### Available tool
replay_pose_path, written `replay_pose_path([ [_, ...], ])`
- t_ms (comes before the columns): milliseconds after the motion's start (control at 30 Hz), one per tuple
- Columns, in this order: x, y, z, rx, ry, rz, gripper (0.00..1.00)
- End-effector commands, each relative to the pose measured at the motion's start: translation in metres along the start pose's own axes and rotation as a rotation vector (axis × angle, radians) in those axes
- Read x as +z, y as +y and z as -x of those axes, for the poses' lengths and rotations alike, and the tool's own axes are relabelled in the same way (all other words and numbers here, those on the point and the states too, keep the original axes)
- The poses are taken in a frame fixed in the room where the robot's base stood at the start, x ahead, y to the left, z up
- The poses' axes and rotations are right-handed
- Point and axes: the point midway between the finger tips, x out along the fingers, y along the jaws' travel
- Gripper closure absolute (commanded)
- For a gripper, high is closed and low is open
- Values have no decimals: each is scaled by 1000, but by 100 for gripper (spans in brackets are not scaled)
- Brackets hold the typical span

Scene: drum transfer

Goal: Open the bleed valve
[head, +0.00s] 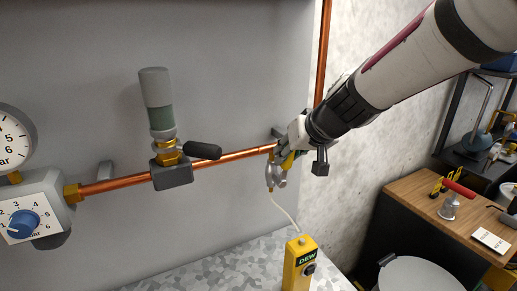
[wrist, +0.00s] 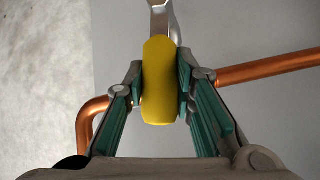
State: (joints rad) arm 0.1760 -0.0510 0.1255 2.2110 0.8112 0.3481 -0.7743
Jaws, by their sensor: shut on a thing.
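A valve with a yellow handle (wrist: 160,90) sits at the right end of the horizontal copper pipe. My gripper (wrist: 159,75) is shut on this handle, with one green-padded finger on each side. In the wrist view the handle runs up and down the picture, crosswise to the pipe, and a silvery metal arm (wrist: 162,16) continues from its top. In the head view my gripper (head: 283,160) covers much of the valve. The valve's metal body (head: 275,176) shows below it, with a pale hose leading down. The valve's inner position cannot be told.
The copper pipe (head: 232,157) runs along the grey panel. A black-handled valve (head: 203,150), a grey-green cylinder (head: 157,100), a blue knob (head: 24,223) and a gauge (head: 12,138) are to the left. A yellow DEW meter (head: 300,264) stands below. A wooden bench (head: 420,205) is right.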

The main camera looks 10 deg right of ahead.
Motion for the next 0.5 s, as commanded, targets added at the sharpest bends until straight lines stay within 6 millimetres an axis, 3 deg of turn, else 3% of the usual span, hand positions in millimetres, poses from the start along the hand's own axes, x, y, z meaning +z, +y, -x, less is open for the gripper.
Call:
replay_pose_path([
  [167,2,2,-1,1,-4,0,100],
  [200,2,1,-1,1,-4,-1,72],
  [267,2,1,-1,1,-4,-1,58],
  [500,1,1,0,0,-3,-1,55],
])
